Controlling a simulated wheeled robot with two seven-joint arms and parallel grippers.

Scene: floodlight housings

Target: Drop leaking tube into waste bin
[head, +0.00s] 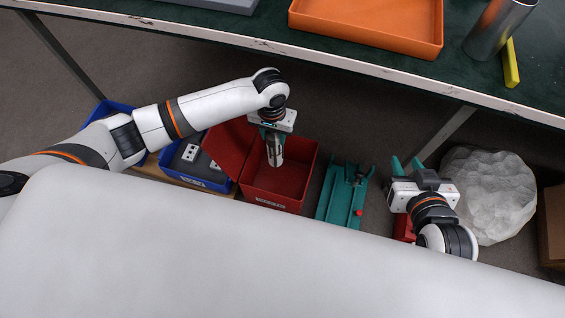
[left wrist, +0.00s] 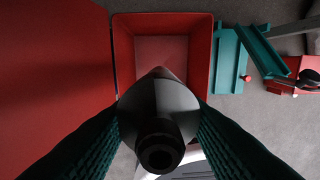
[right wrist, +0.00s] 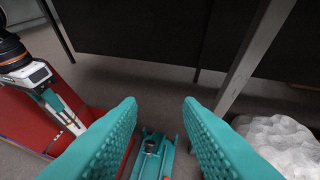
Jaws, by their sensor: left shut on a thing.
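My left gripper (head: 273,136) is shut on the tube (head: 276,152), a grey metallic piece with a dark end. It hangs over the open red waste bin (head: 312,165), whose lid is tipped to the left. In the left wrist view the tube (left wrist: 158,105) lies between the teal fingers, with the bin's interior (left wrist: 160,50) beyond it. Any leak on the tube cannot be made out. My right gripper (head: 405,166) is open and empty, to the right of the bin; its spread fingers also show in the right wrist view (right wrist: 160,112).
A teal fixture (head: 333,200) stands right of the bin. A blue box (head: 215,186) with grey parts is left of it. A pale lump (head: 490,195) and a cardboard box (head: 553,225) are at right. The table behind holds an orange tray (head: 365,35) and a metal cylinder (head: 495,30).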

